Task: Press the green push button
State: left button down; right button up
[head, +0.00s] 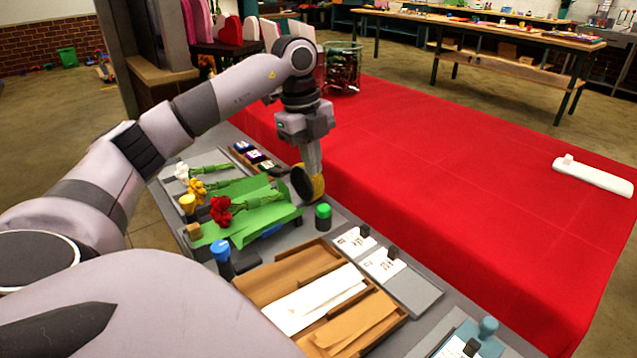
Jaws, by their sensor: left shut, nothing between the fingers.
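A short dark cylinder with a green top (323,211) stands upright on the grey station near its back edge; it looks like the green push button. My left gripper (314,172) is shut and empty, pointing down above and behind the green top, apart from it in the picture. Its fingertips overlap a round yellow and black thing (307,183); I cannot tell whether they touch. My right gripper is not in view.
A similar blue-topped cylinder (221,252) stands nearer me. Left are flowers (221,210) on green wrap (262,212). A wooden tray (262,285) with paper and label cards (383,264) lie in front. A red-covered table (450,180) stands behind, mostly clear.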

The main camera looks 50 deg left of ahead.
pick_arm(q)
notch_tip(320, 180, up, 4)
jog(key=shift+s+a, duration=0.15)
dwell(1.0)
